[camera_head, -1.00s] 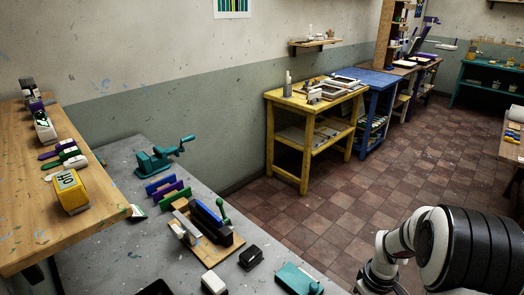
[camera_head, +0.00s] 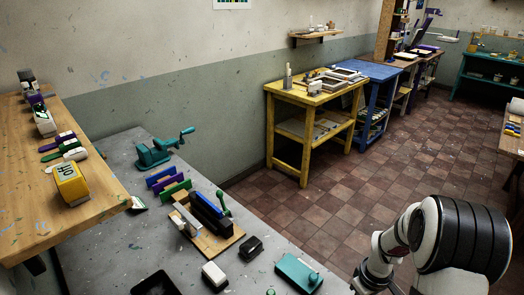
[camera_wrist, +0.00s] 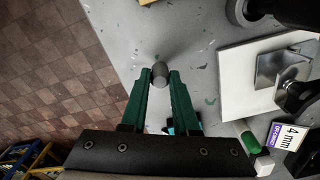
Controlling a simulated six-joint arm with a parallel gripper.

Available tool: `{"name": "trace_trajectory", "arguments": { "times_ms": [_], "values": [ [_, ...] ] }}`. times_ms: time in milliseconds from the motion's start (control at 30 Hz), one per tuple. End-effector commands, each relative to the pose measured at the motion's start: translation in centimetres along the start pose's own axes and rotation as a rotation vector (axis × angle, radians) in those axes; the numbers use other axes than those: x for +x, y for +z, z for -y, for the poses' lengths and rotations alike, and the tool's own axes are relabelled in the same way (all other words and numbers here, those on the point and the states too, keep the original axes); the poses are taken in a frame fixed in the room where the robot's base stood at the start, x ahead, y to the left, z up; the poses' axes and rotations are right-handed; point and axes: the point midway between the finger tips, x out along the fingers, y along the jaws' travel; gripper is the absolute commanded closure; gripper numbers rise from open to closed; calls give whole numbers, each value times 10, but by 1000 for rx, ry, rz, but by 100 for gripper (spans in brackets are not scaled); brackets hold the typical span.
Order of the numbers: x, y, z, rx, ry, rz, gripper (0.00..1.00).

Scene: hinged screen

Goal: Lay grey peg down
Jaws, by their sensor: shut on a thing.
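The grey peg (camera_wrist: 160,77) shows in the wrist view as a short, dark grey cylinder between the green fingertips. My gripper (camera_wrist: 160,74) is shut on it. The peg's rounded end faces the camera, and the rest of it is hidden. Under or beyond it is the grey bench top (camera_wrist: 205,45), with a soft dark shadow near the peg. I cannot tell whether the peg touches the bench. Neither the gripper nor the peg shows in the head view.
In the wrist view, a white board (camera_wrist: 238,85) with metal and black fittings lies right of the gripper, near a "4 mm" label (camera_wrist: 287,135). The bench edge and tiled floor (camera_wrist: 55,65) are left. The head view shows a teal block (camera_head: 298,272) and black tray (camera_head: 155,284).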

Motion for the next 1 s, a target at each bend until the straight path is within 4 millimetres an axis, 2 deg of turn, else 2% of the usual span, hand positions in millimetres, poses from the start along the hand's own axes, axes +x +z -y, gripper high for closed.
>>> {"name": "trace_trajectory", "arguments": {
  "times_ms": [67,100,300,567,667,767,1000],
  "values": [
    [2,0,0,0,0,1,100],
    [3,0,0,0,0,0,70],
    [3,0,0,0,0,0,36],
    [2,0,0,0,0,0,36],
    [-6,-1,0,0,2,-2,36],
    [-29,-1,-1,-1,5,-5,36],
    [-107,-1,-1,1,4,-5,36]
  ]
}}
